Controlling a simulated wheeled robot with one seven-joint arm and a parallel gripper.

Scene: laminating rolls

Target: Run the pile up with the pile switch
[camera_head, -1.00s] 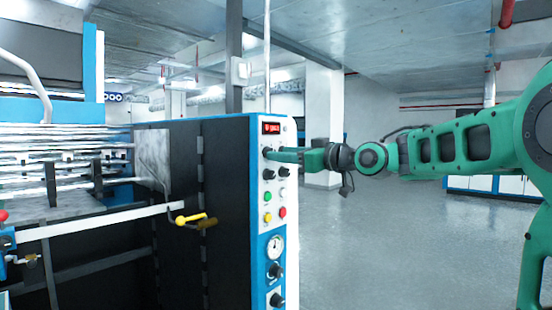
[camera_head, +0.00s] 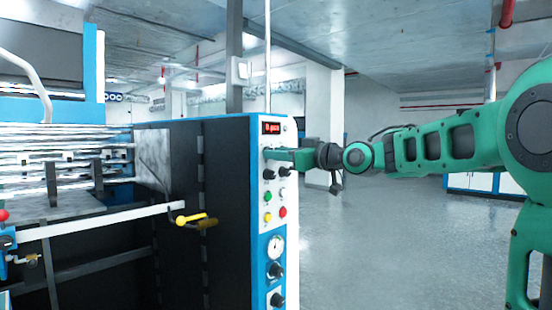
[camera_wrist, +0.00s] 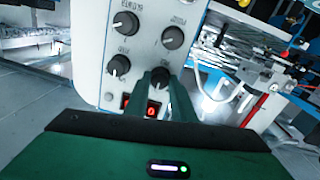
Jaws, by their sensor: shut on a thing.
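A white and blue control panel (camera_head: 264,215) stands on the end of the black machine. My gripper (camera_wrist: 168,92) is shut on a dark knob (camera_wrist: 160,76) beside the red display (camera_wrist: 142,108), with a finger on each side. In the head view my gripper (camera_head: 280,154) reaches the panel from the right, just under the lit display (camera_head: 271,128), and its fingers cover most of that knob. Labels are too small to read surely. A grey flat surface (camera_head: 72,209) lies inside the machine's left bay, under bars and sheets.
More dark knobs (camera_wrist: 118,68) sit close to the held one. Green, white, yellow and red buttons (camera_head: 282,211) and a gauge (camera_head: 276,244) are lower on the panel. A yellow-handled crank (camera_head: 192,219) sticks out at the left. The floor (camera_head: 390,240) at right is clear.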

